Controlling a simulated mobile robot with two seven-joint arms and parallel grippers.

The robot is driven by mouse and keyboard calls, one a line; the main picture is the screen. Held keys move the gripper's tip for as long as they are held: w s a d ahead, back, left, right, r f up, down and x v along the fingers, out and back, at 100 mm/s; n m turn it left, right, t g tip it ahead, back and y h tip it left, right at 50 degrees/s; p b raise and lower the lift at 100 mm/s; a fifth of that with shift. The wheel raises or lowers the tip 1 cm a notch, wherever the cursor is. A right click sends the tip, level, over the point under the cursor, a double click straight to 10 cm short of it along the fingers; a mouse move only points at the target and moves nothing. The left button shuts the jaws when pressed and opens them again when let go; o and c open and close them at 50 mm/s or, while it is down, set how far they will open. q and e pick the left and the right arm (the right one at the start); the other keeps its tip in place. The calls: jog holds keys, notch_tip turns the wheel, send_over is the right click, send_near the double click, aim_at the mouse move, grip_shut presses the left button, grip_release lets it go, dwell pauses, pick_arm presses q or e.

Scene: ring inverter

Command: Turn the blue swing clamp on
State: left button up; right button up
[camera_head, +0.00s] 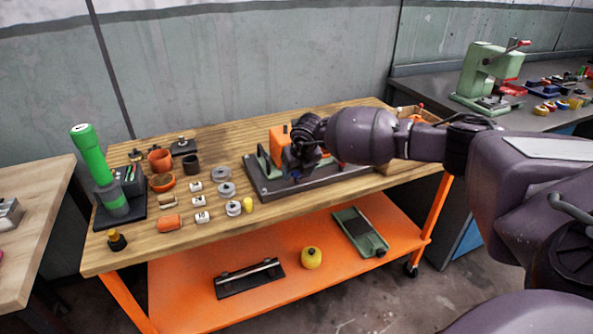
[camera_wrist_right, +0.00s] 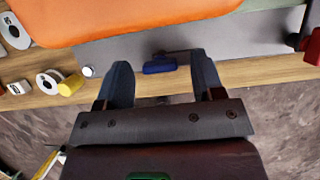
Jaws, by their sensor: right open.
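The blue swing clamp (camera_wrist_right: 160,64) shows in the right wrist view as a small blue handle at the edge of the grey fixture plate (camera_wrist_right: 110,52). It lies ahead of and between the fingertips of my right gripper (camera_wrist_right: 162,75). The fingers are apart and nothing is held between them. In the head view my right gripper (camera_head: 303,158) is over the fixture, and its own wrist partly hides the fixture there. A bit of blue (camera_head: 296,176) shows below the gripper. My left gripper is not in either view.
An orange block (camera_head: 279,138) stands on the fixture near the gripper. Grey rings (camera_head: 221,174), white blocks and a yellow cylinder (camera_head: 248,205) lie left of it. A green tool (camera_head: 95,165) stands at the bench's left end.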

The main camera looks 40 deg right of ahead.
jog(key=shift+c, duration=0.4)
jog(key=c, duration=0.9)
jog(key=shift+o, duration=0.2)
